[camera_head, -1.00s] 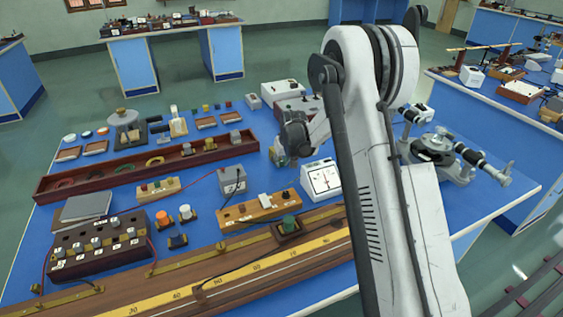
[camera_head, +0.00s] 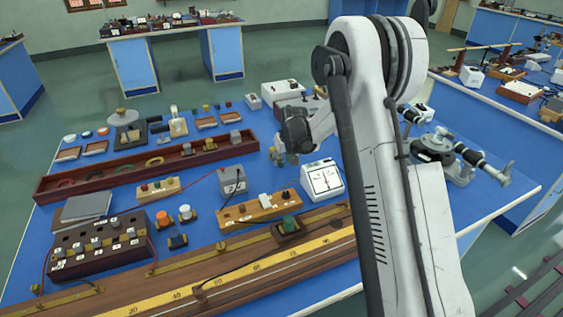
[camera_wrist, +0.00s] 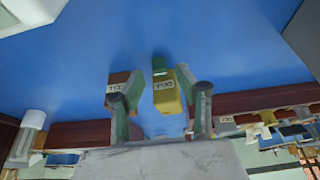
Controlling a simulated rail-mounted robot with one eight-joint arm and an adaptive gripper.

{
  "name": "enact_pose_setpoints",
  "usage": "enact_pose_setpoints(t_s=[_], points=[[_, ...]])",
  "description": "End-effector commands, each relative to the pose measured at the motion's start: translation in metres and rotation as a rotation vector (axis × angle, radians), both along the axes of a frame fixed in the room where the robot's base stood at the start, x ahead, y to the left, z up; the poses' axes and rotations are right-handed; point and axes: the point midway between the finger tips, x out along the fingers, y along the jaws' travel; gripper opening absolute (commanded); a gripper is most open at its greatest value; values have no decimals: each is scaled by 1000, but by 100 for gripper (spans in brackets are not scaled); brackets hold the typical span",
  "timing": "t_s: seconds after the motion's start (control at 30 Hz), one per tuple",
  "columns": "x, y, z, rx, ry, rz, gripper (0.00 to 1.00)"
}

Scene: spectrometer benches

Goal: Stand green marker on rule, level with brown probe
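A small green block (camera_wrist: 158,65), which looks like the green marker, shows in the wrist view beside the far end of a yellow labelled cell (camera_wrist: 166,95). I cannot tell if they touch. My gripper (camera_wrist: 160,100) is open, with its fingers apart on either side of the yellow cell; nothing is clearly held. In the head view my gripper (camera_head: 281,156) hangs low over the bench behind the meter. The long wooden rule (camera_head: 240,276) with a yellow scale crosses the front. A small brown piece with a dark lead, possibly the brown probe (camera_head: 199,293), sits on it.
A brown labelled cell (camera_wrist: 120,90) is close by the left finger in the wrist view. A white meter (camera_head: 322,178) stands right of my gripper. A long dark wooden tray (camera_head: 120,173) lies to the left. A green-topped brown block (camera_head: 288,225) sits by the rule.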

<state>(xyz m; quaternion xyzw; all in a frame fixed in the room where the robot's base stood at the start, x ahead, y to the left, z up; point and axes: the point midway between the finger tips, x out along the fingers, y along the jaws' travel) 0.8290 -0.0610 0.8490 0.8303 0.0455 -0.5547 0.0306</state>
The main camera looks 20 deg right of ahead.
Motion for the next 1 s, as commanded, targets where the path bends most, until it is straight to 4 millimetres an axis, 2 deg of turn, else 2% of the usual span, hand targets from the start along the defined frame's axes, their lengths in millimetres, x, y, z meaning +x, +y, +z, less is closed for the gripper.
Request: enact_pose_setpoints(t_s=[0.4, 0.77, 0.87, 1.0], points=[[-29, -3, 69, 0, 0, 0, 34], [-42, -3, 98, 0, -2, -1, 34], [-53, 0, 113, -1, -7, -4, 34], [-82, 8, 148, -2, -24, -15, 34]])
